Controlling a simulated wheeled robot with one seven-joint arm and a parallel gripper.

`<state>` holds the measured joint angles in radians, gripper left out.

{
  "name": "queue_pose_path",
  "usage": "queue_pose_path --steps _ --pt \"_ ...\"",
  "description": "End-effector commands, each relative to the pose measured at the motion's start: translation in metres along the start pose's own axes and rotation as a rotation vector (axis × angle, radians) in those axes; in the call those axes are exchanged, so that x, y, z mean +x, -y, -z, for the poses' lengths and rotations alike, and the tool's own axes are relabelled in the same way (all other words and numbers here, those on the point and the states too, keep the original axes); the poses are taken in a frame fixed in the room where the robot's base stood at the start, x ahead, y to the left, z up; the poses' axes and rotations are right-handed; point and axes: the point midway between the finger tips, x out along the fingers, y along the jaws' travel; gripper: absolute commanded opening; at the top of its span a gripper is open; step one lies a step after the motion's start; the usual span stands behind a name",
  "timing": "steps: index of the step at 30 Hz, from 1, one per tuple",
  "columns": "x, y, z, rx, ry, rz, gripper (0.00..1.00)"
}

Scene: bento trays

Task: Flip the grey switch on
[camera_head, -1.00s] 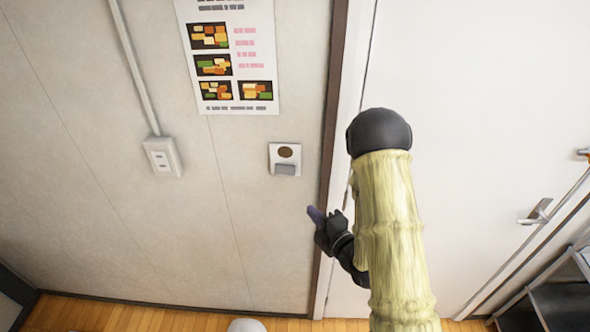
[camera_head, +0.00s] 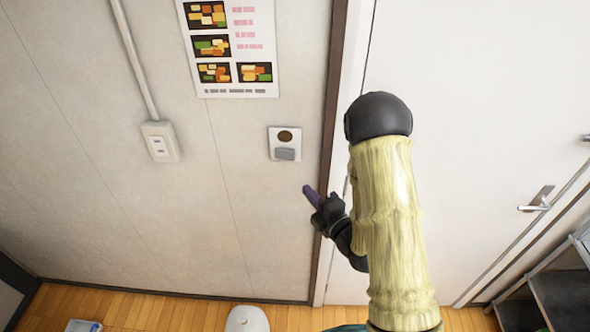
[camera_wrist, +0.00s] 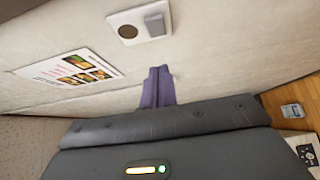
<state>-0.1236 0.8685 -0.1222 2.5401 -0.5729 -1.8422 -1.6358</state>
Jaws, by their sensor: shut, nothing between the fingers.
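The grey switch (camera_head: 285,154) is a small rocker on a white wall plate, below a round brown disc, left of the door frame. In the wrist view the grey switch (camera_wrist: 155,25) and the disc show at the top, beyond the fingertips. My gripper (camera_head: 307,189) is shut and empty, with purple fingers pointing up and left toward the wall. It is below and slightly right of the switch plate, apart from the switch. The purple fingers also show together in the wrist view (camera_wrist: 158,80). Whether the fingertips touch the wall I cannot tell.
A white outlet (camera_head: 159,142) with a conduit is on the wall at left. A bento poster (camera_head: 229,50) hangs above the switch. A dark door frame (camera_head: 330,120) and white door (camera_head: 470,120) are at right, with grey shelves (camera_head: 565,260) at the lower right.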

Motion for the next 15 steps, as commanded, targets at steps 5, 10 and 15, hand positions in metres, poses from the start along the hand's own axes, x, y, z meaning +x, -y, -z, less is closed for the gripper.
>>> queue_pose_path --steps 5,10,15 --pt "0.006 0.003 0.001 -0.001 -0.001 -0.003 0.0" --pt "0.01 0.002 0.001 0.0 0.001 -0.003 0.0" --pt "0.02 -0.004 0.001 0.003 0.0 -0.001 0.0"
